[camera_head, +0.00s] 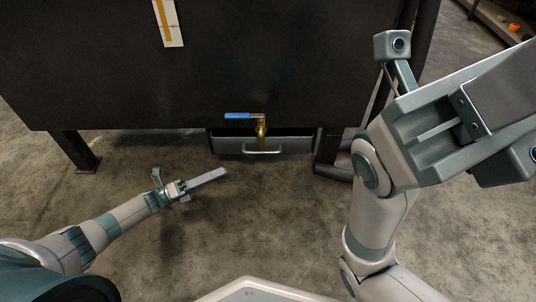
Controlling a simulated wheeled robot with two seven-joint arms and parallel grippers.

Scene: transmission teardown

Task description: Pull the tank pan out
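The tank pan (229,145) is a grey drawer-like box under the large dark tank (190,65). Its front carries a silver bar handle (263,152). A brass valve with a blue lever (243,116) hangs in front of the pan's upper middle. My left gripper (222,173) is in front of the pan, to the lower left of the handle and apart from it. Its fingers show as one pale bar, so its opening cannot be told. My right gripper is raised large at the upper right, close to the camera; its fingertips are not clearly visible.
A dark tank leg with a foot (86,163) stands left of the pan, and another dark support (330,150) stands just right of it. A yellow and white gauge strip (167,22) is on the tank front. The concrete floor (270,215) before the pan is clear.

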